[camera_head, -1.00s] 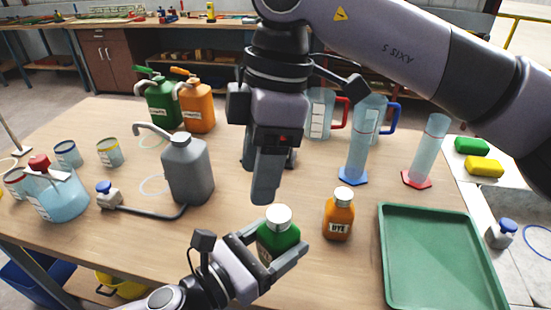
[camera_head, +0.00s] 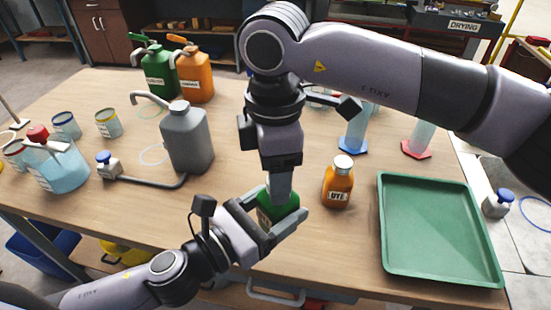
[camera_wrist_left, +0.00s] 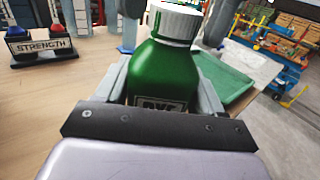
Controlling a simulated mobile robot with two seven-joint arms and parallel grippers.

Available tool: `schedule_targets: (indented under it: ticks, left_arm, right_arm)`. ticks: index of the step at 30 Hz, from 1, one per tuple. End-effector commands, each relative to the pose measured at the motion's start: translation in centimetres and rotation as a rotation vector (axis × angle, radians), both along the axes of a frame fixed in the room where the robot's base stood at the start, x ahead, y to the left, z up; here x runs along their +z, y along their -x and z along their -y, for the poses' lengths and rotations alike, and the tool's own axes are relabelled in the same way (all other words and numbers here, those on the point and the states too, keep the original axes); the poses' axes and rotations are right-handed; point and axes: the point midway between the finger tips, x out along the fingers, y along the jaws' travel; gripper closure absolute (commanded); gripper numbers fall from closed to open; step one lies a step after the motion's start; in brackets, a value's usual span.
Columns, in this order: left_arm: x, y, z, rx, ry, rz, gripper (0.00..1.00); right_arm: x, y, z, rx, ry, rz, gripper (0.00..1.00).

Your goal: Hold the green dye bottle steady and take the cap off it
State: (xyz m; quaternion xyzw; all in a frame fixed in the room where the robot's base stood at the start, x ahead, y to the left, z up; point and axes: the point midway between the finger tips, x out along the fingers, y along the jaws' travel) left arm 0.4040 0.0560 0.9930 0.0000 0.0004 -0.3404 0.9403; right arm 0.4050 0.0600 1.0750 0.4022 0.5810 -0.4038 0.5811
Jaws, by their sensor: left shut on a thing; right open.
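The green dye bottle (camera_head: 283,212) stands upright near the table's front edge. My left gripper (camera_head: 272,219) is shut around its body, one finger on each side. In the left wrist view the bottle (camera_wrist_left: 165,75) shows its white ribbed cap (camera_wrist_left: 177,22) on its neck and part of a DYE label. My right gripper (camera_head: 279,188) points straight down over the bottle's top and is open. It hides the cap in the head view. In the left wrist view grey parts, seemingly its fingers, show on both sides of the cap; contact cannot be told.
An orange dye bottle (camera_head: 338,182) with a pale cap stands close to the right. A green tray (camera_head: 440,272) lies further right. A grey spouted can (camera_head: 187,140) stands to the left, with a blue-capped small bottle (camera_head: 108,166) beyond it. Measuring cylinders stand behind.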

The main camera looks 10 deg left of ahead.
Motion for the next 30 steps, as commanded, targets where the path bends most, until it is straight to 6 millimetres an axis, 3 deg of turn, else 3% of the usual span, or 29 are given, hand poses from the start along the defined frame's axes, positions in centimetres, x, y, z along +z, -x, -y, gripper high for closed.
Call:
schedule_targets:
  ticks: [5, 10, 19, 30]
  left_arm:
    - [0.13, -0.01, 0.02, -0.001, 0.001, 0.003, 1.00]
    - [0.14, 0.02, 0.04, -0.002, 0.001, 0.003, 1.00]
    - [0.15, 0.11, 0.12, -0.005, 0.002, 0.004, 1.00]
    - [0.15, 0.23, 0.21, -0.009, 0.002, 0.004, 1.00]
  right_arm:
    - [0.01, 0.00, 0.01, 0.000, 0.000, 0.000, 0.44]
    - [0.04, -0.04, 0.02, 0.000, 0.000, 0.001, 0.99]
    - [0.08, -0.11, 0.04, 0.073, -0.001, 0.004, 1.00]
    - [0.17, -0.02, 0.19, 0.655, 0.000, 0.006, 1.00]
